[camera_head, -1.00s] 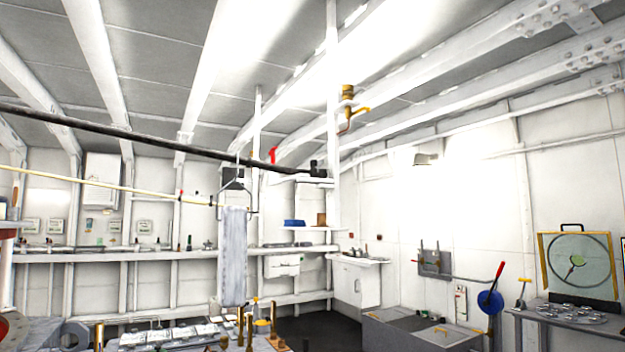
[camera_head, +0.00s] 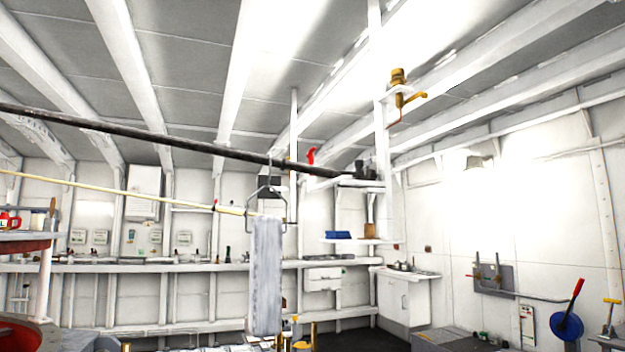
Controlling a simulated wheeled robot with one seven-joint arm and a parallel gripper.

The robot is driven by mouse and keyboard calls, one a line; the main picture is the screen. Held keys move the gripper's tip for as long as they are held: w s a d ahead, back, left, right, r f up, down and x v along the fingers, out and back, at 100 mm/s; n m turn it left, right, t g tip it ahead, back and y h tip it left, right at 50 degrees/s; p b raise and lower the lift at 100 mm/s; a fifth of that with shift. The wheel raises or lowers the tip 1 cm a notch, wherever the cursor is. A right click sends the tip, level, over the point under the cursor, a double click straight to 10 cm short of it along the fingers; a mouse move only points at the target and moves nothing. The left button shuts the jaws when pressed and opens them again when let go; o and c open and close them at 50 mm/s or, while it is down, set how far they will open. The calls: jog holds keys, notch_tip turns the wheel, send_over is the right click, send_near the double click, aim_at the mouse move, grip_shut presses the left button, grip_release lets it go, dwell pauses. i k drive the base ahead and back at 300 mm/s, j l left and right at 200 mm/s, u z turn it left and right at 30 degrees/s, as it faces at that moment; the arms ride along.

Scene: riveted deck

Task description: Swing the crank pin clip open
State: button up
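I cannot make out a crank pin clip in this view. At the lower right, a blue wheel (camera_head: 566,327) with a red-handled lever (camera_head: 575,292) is fixed near the wall. A thin rod runs toward it from a grey wall plate (camera_head: 494,278). Whether any of these belongs to a crank is not clear. My gripper is not in view.
A grey-white cloth (camera_head: 266,275) hangs in mid-view. A long dark pipe (camera_head: 150,138) crosses the upper left. A red round thing (camera_head: 25,335) is at lower left. A yellow fitting (camera_head: 400,90) hangs overhead.

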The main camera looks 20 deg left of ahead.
aim_at(367, 162)
jog(key=i+j+u, duration=0.15)
jog(key=i+j, duration=0.15)
jog(key=i, duration=0.15)
jog(key=i+j+u, duration=0.15)
jog(key=i, duration=0.3)
jog(key=i+j+z, duration=0.1)
jog(key=i+j, duration=0.2)
jog(key=j, duration=0.1)
